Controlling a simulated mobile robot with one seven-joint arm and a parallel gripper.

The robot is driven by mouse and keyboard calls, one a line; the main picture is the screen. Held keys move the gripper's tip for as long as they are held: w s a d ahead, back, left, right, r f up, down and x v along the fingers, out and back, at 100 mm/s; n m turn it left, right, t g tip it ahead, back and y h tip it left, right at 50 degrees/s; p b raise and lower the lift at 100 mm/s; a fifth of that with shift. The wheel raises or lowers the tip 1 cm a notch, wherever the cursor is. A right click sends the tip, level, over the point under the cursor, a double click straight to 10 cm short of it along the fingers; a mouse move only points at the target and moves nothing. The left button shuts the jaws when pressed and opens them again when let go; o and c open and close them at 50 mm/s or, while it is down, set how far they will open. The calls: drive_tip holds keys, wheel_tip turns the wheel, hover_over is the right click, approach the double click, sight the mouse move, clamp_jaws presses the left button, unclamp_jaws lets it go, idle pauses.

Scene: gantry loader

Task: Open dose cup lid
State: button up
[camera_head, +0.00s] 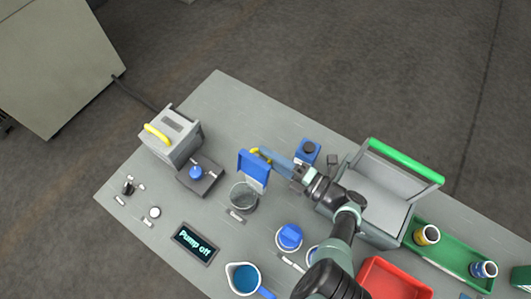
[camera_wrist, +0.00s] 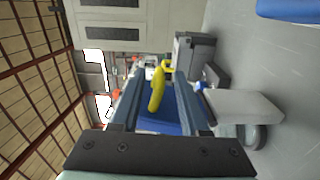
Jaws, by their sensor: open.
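The dose cup (camera_head: 243,198) is a clear round cup on the table. Its blue lid (camera_head: 254,170) stands raised steeply above the cup's far side, leaving the top of the cup uncovered. A yellow handle (camera_head: 256,151) is on the lid's upper edge. My gripper (camera_head: 270,156) is at the lid's upper right, close to the handle. In the wrist view my gripper (camera_wrist: 157,100) is open, with the yellow handle (camera_wrist: 156,92) between its two fingers and the blue lid (camera_wrist: 158,121) behind. Whether the fingers touch the handle cannot be told.
A grey machine with a yellow handle (camera_head: 172,137) stands at left. A blue-knobbed block (camera_head: 197,177), a "Pump off" display (camera_head: 195,243) and a blue-filled jug (camera_head: 243,278) are nearby. A blue box (camera_head: 307,151) and a green-handled grey case (camera_head: 378,199) are right of the lid.

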drive_tip(key=b+v, duration=0.1)
drive_tip(key=v, duration=1.1)
drive_tip(key=shift+a, duration=0.1)
